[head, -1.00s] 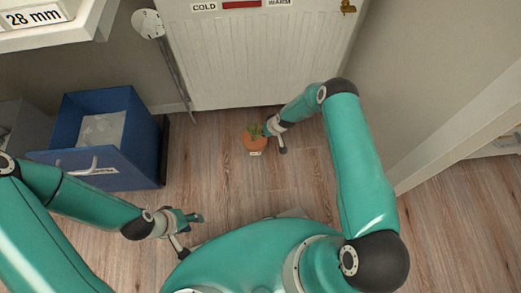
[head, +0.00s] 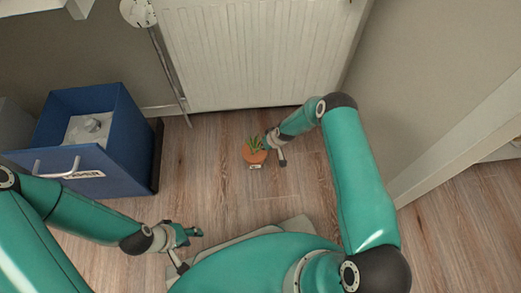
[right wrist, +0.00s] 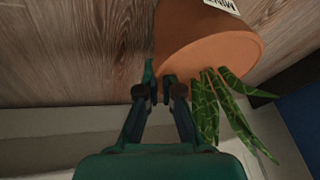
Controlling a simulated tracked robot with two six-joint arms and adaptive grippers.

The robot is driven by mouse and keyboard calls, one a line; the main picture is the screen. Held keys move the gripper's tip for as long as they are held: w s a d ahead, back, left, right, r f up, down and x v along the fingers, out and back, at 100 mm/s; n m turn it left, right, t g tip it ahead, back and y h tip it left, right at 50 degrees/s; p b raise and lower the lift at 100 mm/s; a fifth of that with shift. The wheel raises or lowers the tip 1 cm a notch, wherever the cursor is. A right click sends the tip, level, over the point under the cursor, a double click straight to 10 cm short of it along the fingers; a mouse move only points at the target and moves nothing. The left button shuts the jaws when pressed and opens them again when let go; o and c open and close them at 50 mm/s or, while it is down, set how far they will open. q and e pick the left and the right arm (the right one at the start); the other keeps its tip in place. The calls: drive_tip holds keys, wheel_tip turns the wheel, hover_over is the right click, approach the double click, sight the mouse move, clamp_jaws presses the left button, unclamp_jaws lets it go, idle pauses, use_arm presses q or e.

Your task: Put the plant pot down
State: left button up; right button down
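The plant pot (head: 254,155) is small and terracotta, with a green spiky plant and a white label. In the head view it is over the wood floor in front of the radiator; I cannot tell whether its base touches the floor. My right gripper (head: 271,146) is at its right side. In the right wrist view the fingers (right wrist: 160,82) are close together at the rim of the pot (right wrist: 205,45), one outside the wall and one at the opening. The leaves (right wrist: 222,105) hang beside the fingers. My left gripper (head: 190,250) is open and empty, low at left.
A blue box (head: 124,159) with a pale item inside stands at the left. A white radiator (head: 255,55) is behind the pot, with a thin metal stand (head: 168,65) beside it. Bare wood floor (head: 215,175) lies around the pot.

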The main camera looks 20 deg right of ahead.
drive_tip(key=shift+r, duration=0.1)
drive_tip(key=c, duration=1.8)
unclamp_jaws()
drive_tip(key=o, duration=0.5)
